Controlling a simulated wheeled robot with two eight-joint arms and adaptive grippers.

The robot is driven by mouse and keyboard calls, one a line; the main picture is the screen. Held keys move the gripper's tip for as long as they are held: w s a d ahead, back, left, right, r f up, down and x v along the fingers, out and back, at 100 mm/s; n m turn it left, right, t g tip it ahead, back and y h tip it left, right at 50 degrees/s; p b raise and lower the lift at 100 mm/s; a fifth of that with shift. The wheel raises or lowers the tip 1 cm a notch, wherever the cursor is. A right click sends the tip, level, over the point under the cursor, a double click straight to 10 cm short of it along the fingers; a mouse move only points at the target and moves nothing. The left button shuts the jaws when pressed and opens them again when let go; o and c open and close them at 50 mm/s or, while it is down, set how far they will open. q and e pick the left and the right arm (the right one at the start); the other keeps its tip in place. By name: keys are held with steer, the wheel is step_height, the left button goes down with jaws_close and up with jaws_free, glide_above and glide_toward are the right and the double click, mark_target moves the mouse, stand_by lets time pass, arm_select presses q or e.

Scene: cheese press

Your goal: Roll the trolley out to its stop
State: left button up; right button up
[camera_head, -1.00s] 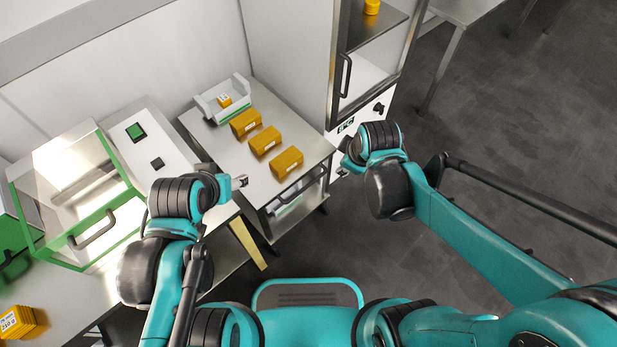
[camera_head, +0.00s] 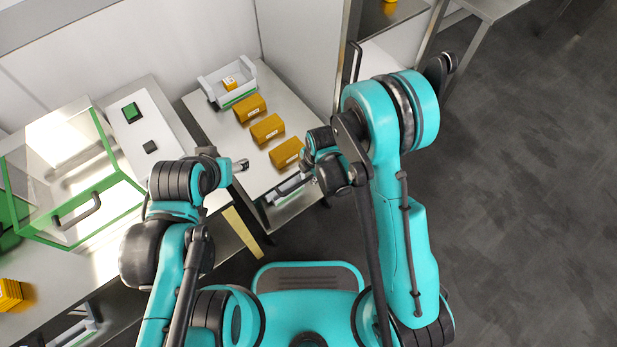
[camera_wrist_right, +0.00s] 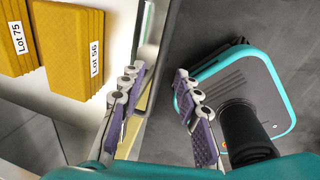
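I see no thing that is clearly marked as the trolley. The likeliest candidate is the light-topped unit (camera_head: 222,137) in the middle of the head view. It has orange blocks on top and a grey part with a bar (camera_head: 287,188) at its front, partly hidden by my right arm. My right gripper (camera_wrist_right: 157,88) is open at the unit's front edge, with its purple-padded fingers apart. In the head view it is small and partly covered by my arm. My left gripper (camera_head: 243,166) hangs over the unit's left edge; its finger opening is unclear.
Several orange blocks (camera_head: 267,129) and a grey tray (camera_head: 234,98) stand on the unit. A green-framed clear case (camera_head: 75,235) is at left. A tall cabinet (camera_head: 296,45) stands behind. Open dark floor (camera_head: 520,210) lies at right.

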mark_target(308, 178)
steer(key=shift+w+a+f+b, duration=0.15)
steer(key=shift+f+b, duration=0.1)
steer(key=shift+f, duration=0.6)
steer(key=shift+w+f+b, duration=0.1)
steer(key=shift+f+b, duration=0.15)
steer(key=shift+f, duration=0.6)
jaws_close()
